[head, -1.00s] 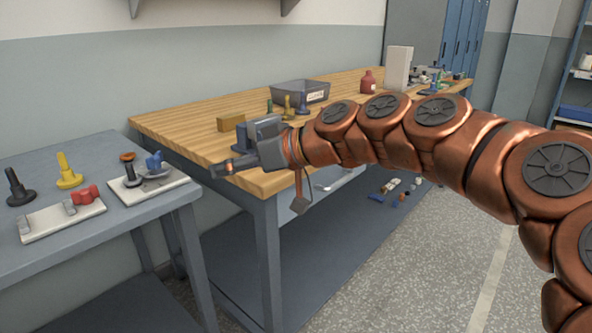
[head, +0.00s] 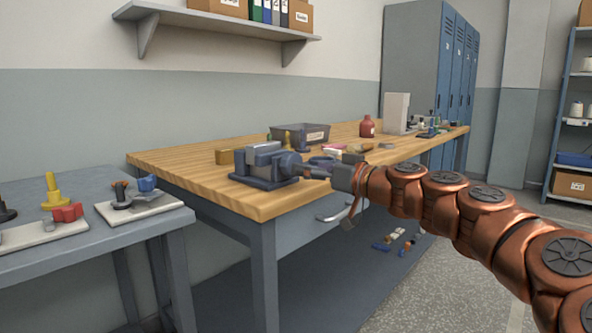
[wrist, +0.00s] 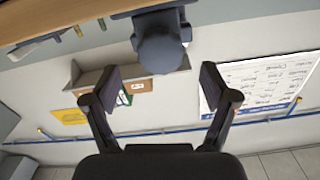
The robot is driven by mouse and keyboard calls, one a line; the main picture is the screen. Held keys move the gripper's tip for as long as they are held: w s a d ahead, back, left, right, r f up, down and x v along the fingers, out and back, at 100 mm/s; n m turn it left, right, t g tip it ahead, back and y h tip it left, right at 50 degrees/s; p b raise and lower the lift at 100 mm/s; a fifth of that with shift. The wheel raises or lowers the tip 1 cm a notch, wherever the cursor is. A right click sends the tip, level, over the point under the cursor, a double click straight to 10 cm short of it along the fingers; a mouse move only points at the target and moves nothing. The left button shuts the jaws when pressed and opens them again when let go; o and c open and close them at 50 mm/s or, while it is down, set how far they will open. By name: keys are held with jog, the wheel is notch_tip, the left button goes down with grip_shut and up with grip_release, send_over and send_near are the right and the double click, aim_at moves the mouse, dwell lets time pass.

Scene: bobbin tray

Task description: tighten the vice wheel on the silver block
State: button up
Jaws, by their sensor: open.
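The vice (head: 266,181) is blue-grey and stands on the wooden workbench near its front left corner. A silver block (head: 263,148) shows between its jaws. The round blue-grey vice wheel (head: 291,162) is on the vice's right side. My gripper (head: 318,167) is just right of the wheel and points at it. In the wrist view my gripper (wrist: 160,78) has its two fingers wide apart and empty. The wheel (wrist: 160,53) shows ahead, centred between the fingers, with no visible contact. The silver block is not clearly seen in the wrist view.
On the workbench (head: 200,180), a yellow-brown block (head: 229,156), a grey bin (head: 300,133) and a red bottle (head: 367,127) stand behind the vice. A lower grey table (head: 100,240) at the left holds coloured parts on white plates. The front right of the bench top is mostly clear.

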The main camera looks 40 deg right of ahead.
aim_at(290, 164)
jog(key=shift+b+x, duration=0.35)
jog(key=shift+x, duration=1.95)
jog(key=shift+a, duration=0.1)
jog(key=c, duration=1.2)
